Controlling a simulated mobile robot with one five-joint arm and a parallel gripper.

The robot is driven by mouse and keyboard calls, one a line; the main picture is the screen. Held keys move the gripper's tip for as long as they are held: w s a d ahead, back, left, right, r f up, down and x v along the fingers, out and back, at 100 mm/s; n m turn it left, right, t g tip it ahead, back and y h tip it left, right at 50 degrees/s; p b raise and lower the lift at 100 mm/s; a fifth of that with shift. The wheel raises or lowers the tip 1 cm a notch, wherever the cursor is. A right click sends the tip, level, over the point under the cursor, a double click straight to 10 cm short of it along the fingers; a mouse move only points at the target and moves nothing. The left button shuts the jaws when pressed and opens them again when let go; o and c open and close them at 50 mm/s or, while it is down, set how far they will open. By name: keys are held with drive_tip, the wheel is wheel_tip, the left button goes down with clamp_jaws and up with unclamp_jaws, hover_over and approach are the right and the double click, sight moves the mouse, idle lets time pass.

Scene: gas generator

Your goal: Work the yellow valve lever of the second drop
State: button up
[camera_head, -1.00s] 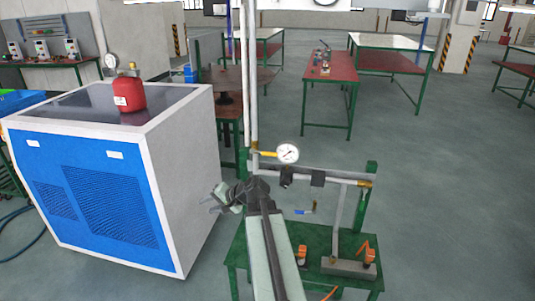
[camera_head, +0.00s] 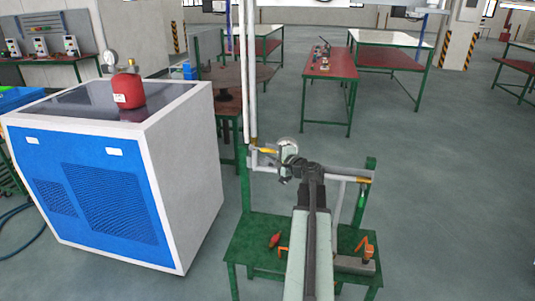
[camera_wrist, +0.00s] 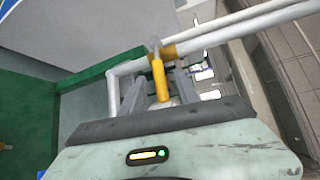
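A yellow valve lever (camera_head: 265,150) sits on the pipework at the left end of the horizontal pipe, beside the round gauge (camera_head: 289,143). In the wrist view the yellow lever (camera_wrist: 159,80) stands between the fingers of my gripper (camera_wrist: 158,92). The fingers are apart on either side of it; contact is not visible. In the head view my gripper (camera_head: 284,168) is just right of the lever, in front of the gauge, and partly covers it. I cannot tell from the view which drop this lever belongs to.
A green stand (camera_head: 245,245) carries the pipes. Orange-handled fittings (camera_head: 367,248) and a red item (camera_head: 274,240) are on its top. A blue and white cabinet (camera_head: 195,150) with a red canister (camera_head: 128,90) stands left. Open floor (camera_head: 460,190) lies right.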

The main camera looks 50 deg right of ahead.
drive_tip(key=shift+x, duration=0.8)
clamp_jaws()
idle(0.7)
